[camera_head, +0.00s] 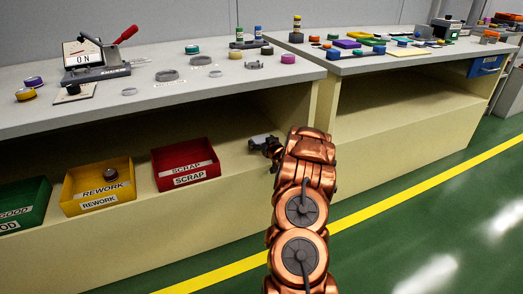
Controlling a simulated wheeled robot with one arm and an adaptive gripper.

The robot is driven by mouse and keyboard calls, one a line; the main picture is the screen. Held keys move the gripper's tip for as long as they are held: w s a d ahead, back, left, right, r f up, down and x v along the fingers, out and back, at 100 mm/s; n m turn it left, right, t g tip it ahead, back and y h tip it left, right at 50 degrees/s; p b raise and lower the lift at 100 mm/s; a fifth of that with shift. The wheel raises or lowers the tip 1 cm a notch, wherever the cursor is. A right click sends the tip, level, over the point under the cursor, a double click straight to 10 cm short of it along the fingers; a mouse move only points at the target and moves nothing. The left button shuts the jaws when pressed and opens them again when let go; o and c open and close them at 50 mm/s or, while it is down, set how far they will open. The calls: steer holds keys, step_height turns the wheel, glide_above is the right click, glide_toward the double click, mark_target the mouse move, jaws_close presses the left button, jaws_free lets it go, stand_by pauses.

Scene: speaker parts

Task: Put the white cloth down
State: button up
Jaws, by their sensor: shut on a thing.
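My copper-coloured arm reaches up from the bottom of the head view. My gripper (271,147) is at its far end, in front of the open shelf space under the left workbench, to the right of the red SCRAP bin. It is shut on a small pale grey-white thing, which I take to be the white cloth (258,141). The thing sticks out to the left of the gripper, apart from the bin. The fingers are small and partly hidden by my wrist. No other white cloth can be made out.
The left workbench (215,101) carries a lever press (90,62) and several rings and discs. Green GOOD (22,207), yellow REWORK (97,188) and red SCRAP (184,165) bins stand below. A second bench (400,64) with coloured parts is at right. Green floor is clear.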

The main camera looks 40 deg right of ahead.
steer(key=shift+f+b, duration=1)
steer(key=shift+f, duration=0.85)
steer(key=shift+r, duration=0.1)
steer(key=o, duration=0.9)
